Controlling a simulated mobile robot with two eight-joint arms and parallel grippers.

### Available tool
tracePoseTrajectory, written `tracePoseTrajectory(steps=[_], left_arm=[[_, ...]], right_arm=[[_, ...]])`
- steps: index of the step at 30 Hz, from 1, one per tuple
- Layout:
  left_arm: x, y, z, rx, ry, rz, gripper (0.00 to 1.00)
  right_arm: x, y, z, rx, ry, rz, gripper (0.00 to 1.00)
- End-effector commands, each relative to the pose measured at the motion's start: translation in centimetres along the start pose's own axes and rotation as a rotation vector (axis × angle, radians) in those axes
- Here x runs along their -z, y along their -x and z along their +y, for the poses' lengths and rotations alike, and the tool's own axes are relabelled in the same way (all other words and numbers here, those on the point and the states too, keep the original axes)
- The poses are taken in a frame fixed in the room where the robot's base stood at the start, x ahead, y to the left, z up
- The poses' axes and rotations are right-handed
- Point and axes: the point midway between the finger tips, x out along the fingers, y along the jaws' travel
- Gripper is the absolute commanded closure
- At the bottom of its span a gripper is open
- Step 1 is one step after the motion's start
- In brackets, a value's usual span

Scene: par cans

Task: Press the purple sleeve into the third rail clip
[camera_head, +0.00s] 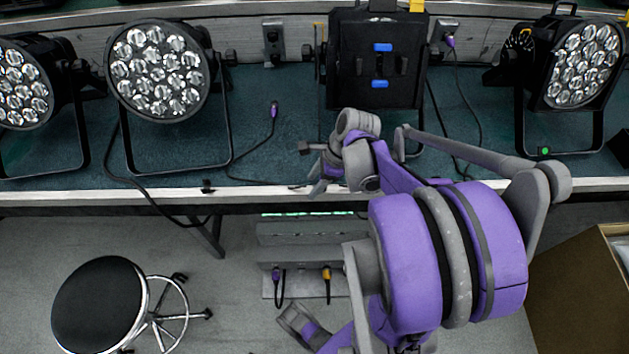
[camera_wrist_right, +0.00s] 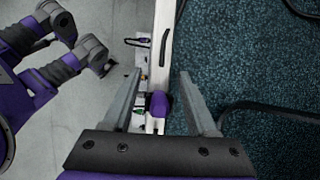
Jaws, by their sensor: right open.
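A purple-sleeved connector (camera_head: 274,110) stands on the bench mat on a dark cable. Another purple-sleeved plug (camera_head: 450,41) is at the back right wall box. A pale rail (camera_head: 120,194) runs along the bench's front edge, with a dark clip (camera_head: 207,187) on it; the clip also shows in the right wrist view (camera_wrist_right: 163,46). My right gripper (camera_head: 312,169) is open above the rail. Between its fingers in the wrist view is a small purple piece with a whitish end (camera_wrist_right: 158,104); I cannot tell whether it is the sleeve. My left gripper (camera_head: 301,326) is low in front; its jaws are unclear. The third clip cannot be singled out.
Lamps (camera_head: 158,70) stand along the bench, with a black panel (camera_head: 376,60) between them. Dark cables cross the mat. Below the bench, a unit (camera_head: 302,232) has purple and yellow plugs. A round stool (camera_head: 98,306) stands left and a cardboard box (camera_head: 575,300) right.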

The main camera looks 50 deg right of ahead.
Motion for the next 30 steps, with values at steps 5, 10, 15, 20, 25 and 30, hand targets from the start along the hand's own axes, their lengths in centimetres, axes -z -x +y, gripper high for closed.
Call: tracePoseTrajectory(steps=[5,10,15,20,25,30], left_arm=[[0.1,0.2,0.0,0.000,0.000,0.001,0.50],[0.5,1.0,0.0,0.000,0.000,0.004,0.50],[0.9,1.7,0.0,0.000,0.000,0.006,0.50],[1.2,2.1,0.0,0.000,0.000,0.008,0.50],[1.2,2.3,0.0,0.000,0.000,0.008,0.50],[1.2,2.3,0.0,0.000,0.000,0.008,0.50]], right_arm=[[0.0,0.7,-0.1,0.001,-0.002,-0.001,0.42],[-0.1,3.6,0.0,0.003,-0.004,-0.001,0.42],[0.0,7.2,0.0,0.003,-0.003,-0.001,0.42],[0.0,9.6,0.0,0.002,-0.002,0.000,0.42],[0.0,10.8,0.0,0.001,-0.001,0.000,0.42],[0.0,10.8,0.0,0.000,0.000,0.000,0.42]])
